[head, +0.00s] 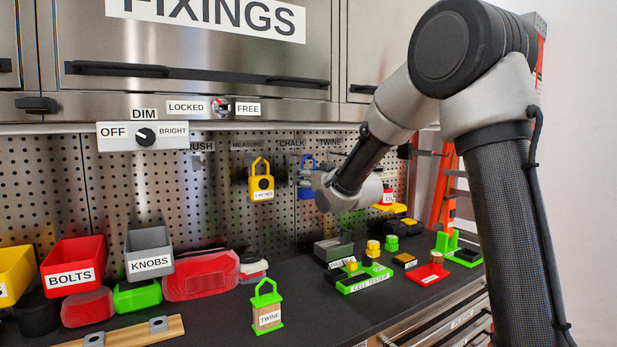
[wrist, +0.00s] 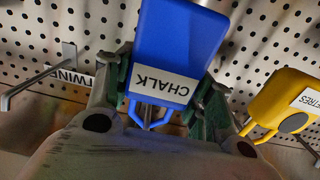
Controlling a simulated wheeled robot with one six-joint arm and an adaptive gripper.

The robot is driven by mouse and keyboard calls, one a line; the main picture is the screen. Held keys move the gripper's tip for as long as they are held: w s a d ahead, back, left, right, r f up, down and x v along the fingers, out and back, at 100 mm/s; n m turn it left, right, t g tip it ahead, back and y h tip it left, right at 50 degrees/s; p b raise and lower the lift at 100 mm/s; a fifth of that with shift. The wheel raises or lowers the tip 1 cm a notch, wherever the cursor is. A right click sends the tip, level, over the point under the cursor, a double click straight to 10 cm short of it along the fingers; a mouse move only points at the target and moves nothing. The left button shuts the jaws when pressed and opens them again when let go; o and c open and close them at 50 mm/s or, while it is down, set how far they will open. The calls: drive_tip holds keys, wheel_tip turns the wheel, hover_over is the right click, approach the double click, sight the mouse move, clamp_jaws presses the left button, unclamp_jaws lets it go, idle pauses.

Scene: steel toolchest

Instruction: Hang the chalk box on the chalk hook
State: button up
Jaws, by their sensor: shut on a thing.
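The blue chalk box (wrist: 185,35) is between the fingers of my gripper (wrist: 165,95) in the wrist view, its CHALK label upside down there. Its blue wire-like handle (wrist: 137,118) points toward the bottom of that picture. A grey rod, likely the chalk hook (wrist: 149,113), shows at the handle; I cannot tell whether the handle is over it. In the head view the blue box (head: 305,193) is upright in front of the pegboard, below the CHALK sign (head: 291,143). My gripper (head: 307,180) is shut on it there, partly hidden by my wrist.
The yellow measure box (head: 261,187) hangs to the left, close beside my gripper in the wrist view (wrist: 289,103). The bare twine hook (wrist: 38,75) is on the other side. The green twine box (head: 267,312) stands on the bench. Several parts crowd the bench below.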

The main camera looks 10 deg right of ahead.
drive_tip(key=o, duration=1.2)
